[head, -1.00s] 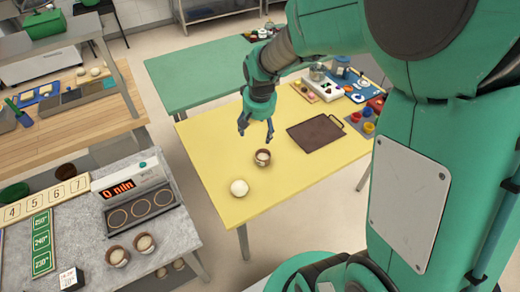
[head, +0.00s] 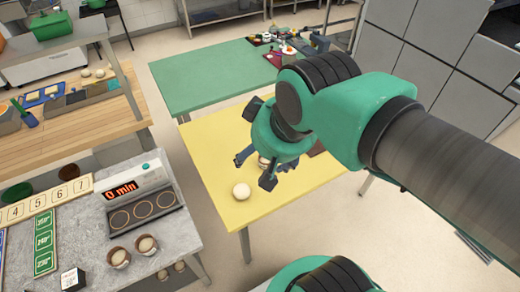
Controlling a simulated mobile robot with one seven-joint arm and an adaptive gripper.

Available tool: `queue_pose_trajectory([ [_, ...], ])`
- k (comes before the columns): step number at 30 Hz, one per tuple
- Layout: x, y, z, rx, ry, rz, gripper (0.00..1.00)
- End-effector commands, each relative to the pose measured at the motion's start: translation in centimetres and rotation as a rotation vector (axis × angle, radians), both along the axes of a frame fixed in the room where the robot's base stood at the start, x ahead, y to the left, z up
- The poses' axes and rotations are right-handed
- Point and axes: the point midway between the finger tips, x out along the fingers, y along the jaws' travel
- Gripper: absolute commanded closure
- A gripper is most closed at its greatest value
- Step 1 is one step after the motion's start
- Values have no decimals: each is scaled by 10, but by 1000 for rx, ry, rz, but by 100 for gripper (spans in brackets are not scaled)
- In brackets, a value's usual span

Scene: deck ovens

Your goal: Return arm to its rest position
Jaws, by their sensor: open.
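My gripper (head: 256,172) hangs over the yellow table (head: 215,149) in the head view, its fingers apart and nothing seen between them. A round white dough ball (head: 241,191) lies on the yellow table below and left of the fingers, apart from them in the picture. A brown bowl with dough is mostly hidden behind my gripper. A sliver of a dark brown tray (head: 317,149) shows at the right, the rest hidden by my arm.
A green table (head: 200,83) stands behind. At the left, a grey counter (head: 180,247) holds a timer (head: 130,188) reading "0 min" and two bowls of dough (head: 146,243). Grey cabinets (head: 425,60) stand at the back right. Floor is open between counter and yellow table.

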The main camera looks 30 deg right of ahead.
Motion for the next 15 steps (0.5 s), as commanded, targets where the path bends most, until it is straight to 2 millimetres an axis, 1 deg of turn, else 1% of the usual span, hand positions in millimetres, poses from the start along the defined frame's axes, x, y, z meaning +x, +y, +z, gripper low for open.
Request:
queue_pose_trajectory([
  [1,-4,1,2,-1,-7,5,28],
  [4,-9,2,2,-1,-10,11,28],
  [15,-9,3,2,-1,-10,11,28],
])
